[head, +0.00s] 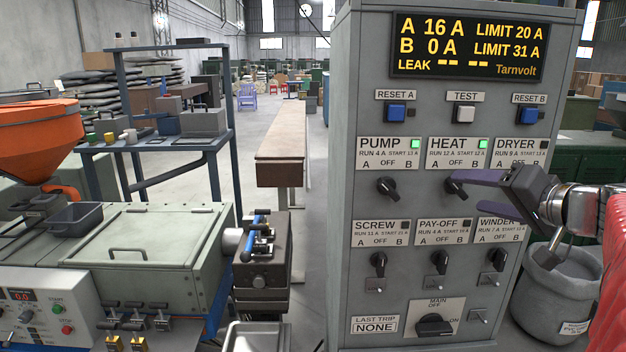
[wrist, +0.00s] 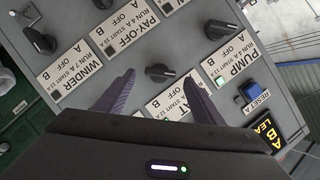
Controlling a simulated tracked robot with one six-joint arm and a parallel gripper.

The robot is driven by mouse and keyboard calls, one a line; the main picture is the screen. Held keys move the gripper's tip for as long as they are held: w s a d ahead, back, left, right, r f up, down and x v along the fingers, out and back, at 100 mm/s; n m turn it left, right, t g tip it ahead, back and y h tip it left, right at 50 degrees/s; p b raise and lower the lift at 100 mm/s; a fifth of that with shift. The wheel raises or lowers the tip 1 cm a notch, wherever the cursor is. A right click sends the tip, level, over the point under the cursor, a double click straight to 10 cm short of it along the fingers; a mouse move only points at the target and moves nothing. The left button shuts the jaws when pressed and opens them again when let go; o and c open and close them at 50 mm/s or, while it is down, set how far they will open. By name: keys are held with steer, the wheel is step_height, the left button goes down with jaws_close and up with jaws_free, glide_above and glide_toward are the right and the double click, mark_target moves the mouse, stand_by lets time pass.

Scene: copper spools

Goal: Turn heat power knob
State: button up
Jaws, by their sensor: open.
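The HEAT knob (head: 454,187) is a black knob on the grey panel, below the HEAT label (head: 459,152) marked A, OFF and B; the lamp on this label is lit green. My gripper (head: 464,193) reaches in from the right, its purple fingers open and empty. In the wrist view, the HEAT knob (wrist: 160,72) lies between the two fingertips (wrist: 163,75), with a gap on each side. I cannot tell exactly which mark the knob points to.
The display (head: 470,47) reads A 16 A, B 0 A. The PUMP knob (head: 388,187) is left of HEAT, its lamp green. SCREW (head: 378,262) and PAY-OFF (head: 440,262) knobs sit below. A grey sack (head: 560,290) stands right of the panel.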

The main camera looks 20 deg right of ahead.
mark_target(463, 193)
steer(key=shift+x, duration=2.1)
steer(key=shift+c, duration=0.3)
steer(key=shift+a, duration=0.1)
steer(key=c, duration=1)
steer(key=m, duration=0.1)
steer(key=m+t+y, duration=0.1)
steer(key=shift+d+f+m, duration=0.15)
steer(key=shift+d+m, duration=0.05)
steer(key=shift+m, duration=0.2)
steer(key=m+t, duration=0.1)
steer(key=m, duration=0.1)
steer(key=m+t, duration=0.1)
steer(key=m, duration=0.1)
steer(key=shift+f+m+y, duration=0.15)
steer(key=shift+m+y, duration=0.15)
steer(key=shift+y, duration=0.1)
steer(key=shift+d, duration=0.1)
